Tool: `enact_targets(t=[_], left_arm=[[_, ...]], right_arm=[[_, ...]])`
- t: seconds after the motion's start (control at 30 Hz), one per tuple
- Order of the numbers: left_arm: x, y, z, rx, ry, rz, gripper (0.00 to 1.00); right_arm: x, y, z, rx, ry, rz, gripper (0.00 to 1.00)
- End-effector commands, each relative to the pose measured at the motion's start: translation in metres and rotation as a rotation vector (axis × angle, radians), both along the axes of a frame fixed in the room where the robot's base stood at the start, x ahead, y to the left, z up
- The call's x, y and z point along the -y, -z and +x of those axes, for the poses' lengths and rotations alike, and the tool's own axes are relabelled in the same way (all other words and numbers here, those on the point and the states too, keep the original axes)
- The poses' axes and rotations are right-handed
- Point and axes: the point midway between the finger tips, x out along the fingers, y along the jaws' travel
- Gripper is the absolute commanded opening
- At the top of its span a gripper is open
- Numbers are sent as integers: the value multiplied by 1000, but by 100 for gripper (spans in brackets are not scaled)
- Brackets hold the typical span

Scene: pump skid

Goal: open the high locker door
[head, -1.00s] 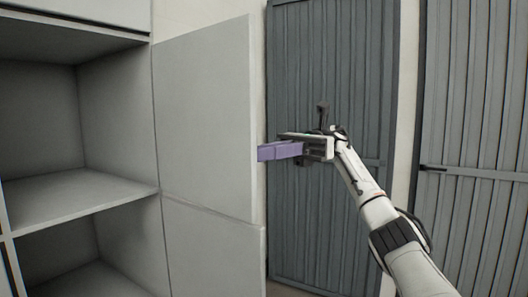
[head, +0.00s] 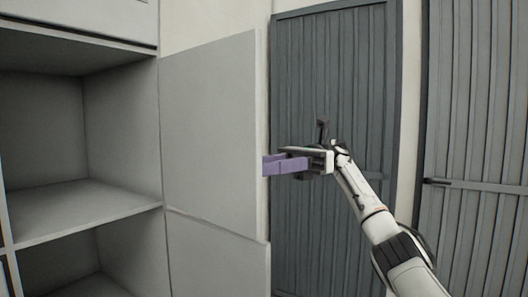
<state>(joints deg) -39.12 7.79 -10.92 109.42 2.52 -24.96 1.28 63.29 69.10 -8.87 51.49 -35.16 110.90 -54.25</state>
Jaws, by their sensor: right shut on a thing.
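The high locker door (head: 210,125) is a flat pale grey panel. It stands swung open at the right side of the open locker compartment (head: 90,205), whose bare shelf and inner walls show. My right gripper (head: 268,165), with purple fingers, is at the door's free right edge, around mid-height. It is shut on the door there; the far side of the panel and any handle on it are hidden. My left gripper is not in view.
A second grey door panel (head: 215,255) stands open just below. Dark ribbed doors (head: 330,90) and a lighter ribbed door (head: 480,120) stand behind my right arm. A closed locker front (head: 80,15) is at the upper left.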

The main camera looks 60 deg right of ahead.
Motion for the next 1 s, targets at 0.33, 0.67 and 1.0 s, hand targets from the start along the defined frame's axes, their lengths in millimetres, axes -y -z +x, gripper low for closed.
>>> enact_targets(t=[0.33, 0.67, 1.0], left_arm=[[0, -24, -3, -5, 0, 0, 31], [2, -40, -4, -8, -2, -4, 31], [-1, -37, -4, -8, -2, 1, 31]], right_arm=[[0, -66, -1, 15, 4, 14, 29], [0, -107, -4, 18, 0, 17, 29], [2, -102, -4, 9, 4, 9, 29]])
